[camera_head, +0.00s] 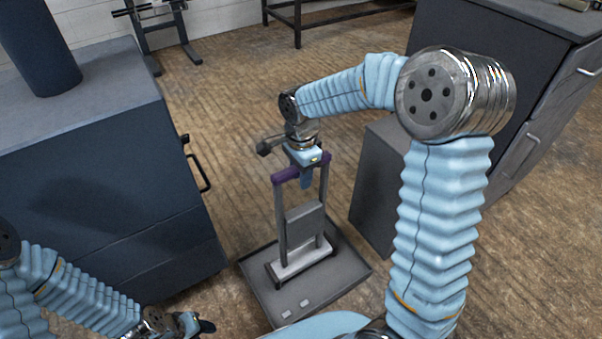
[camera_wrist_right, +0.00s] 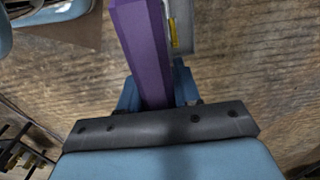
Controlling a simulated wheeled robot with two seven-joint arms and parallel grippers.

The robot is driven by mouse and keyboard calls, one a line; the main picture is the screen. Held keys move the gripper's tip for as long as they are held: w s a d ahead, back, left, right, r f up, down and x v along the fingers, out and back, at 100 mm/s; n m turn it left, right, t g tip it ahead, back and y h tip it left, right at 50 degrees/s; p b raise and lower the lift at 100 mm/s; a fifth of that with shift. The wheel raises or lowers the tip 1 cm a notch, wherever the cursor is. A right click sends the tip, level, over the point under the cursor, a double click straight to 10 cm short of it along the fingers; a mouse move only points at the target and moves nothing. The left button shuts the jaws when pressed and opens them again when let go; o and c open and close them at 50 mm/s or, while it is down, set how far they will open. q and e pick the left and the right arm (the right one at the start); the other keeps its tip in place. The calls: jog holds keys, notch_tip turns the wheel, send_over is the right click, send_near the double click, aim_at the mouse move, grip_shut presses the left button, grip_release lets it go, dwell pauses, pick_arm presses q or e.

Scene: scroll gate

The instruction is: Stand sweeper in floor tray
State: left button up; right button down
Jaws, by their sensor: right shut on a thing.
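The sweeper (camera_head: 304,220) has a purple top bar, two grey uprights and a light base. It looks upright, with its base over the grey floor tray (camera_head: 345,284); I cannot tell whether the base touches the tray bottom. My right gripper (camera_head: 306,178) is shut on the purple bar from above. In the right wrist view the purple bar (camera_wrist_right: 146,55) runs between the blue fingers.
A dark blue cabinet (camera_head: 100,180) with a black handle stands left of the tray. A grey box (camera_head: 380,190) and dark cabinets (camera_head: 500,70) stand on the right. Wooden floor is clear behind the tray. A metal rack (camera_head: 160,30) is at the back.

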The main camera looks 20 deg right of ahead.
jog(key=c, duration=0.7)
grip_release()
jog(key=shift+f, duration=0.1)
notch_tip(320, 180, up, 14)
jog(key=shift+p, duration=0.9)
